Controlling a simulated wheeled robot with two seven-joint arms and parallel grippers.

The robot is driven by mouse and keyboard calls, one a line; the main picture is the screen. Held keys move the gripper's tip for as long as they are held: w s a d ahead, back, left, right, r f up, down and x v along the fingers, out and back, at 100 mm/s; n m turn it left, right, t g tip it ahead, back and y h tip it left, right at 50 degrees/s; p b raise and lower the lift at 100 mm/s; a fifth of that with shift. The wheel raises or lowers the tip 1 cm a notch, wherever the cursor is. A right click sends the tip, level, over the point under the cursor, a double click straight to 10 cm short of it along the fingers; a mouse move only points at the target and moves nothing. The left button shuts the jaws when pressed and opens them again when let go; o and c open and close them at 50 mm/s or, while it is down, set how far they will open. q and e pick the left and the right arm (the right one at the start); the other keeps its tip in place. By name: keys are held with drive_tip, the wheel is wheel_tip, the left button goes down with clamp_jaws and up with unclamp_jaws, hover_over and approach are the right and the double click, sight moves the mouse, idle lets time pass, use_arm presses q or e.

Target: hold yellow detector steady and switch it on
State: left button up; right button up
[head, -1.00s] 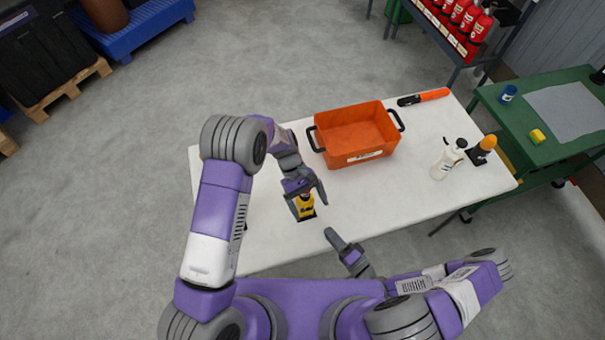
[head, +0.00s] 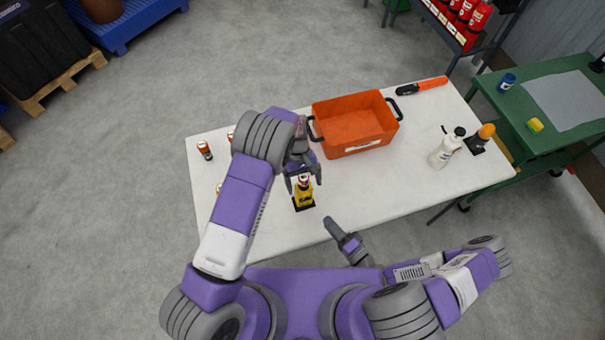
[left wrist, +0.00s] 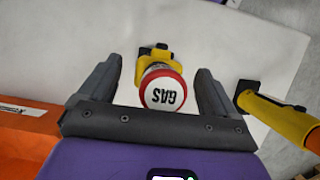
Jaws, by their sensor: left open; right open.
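The yellow detector (head: 304,194) stands upright on a black base near the front of the white table. In the left wrist view its round white top with a red rim, marked GAS (left wrist: 163,93), faces the camera, with part of its yellow body (left wrist: 154,64) behind. My left gripper (head: 303,182) is directly over the detector and open. In the left wrist view its two fingers (left wrist: 156,72) are on either side of the detector, with a gap on both sides. My right gripper (head: 334,228) is open and empty by the table's front edge, below and right of the detector.
An orange bin (head: 356,148) with black handles stands behind and right of the detector. A white bottle (head: 445,150) and an orange-topped item (head: 485,135) are at the right. Small orange-and-white items (head: 204,149) are at the left. A yellow-and-black object (left wrist: 278,112) lies beside the gripper.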

use_arm(q)
drive_tip(key=shift+f, duration=0.15)
drive_tip(key=c, duration=1.3)
drive_tip(key=o, duration=1.3)
drive_tip(key=v, duration=1.2)
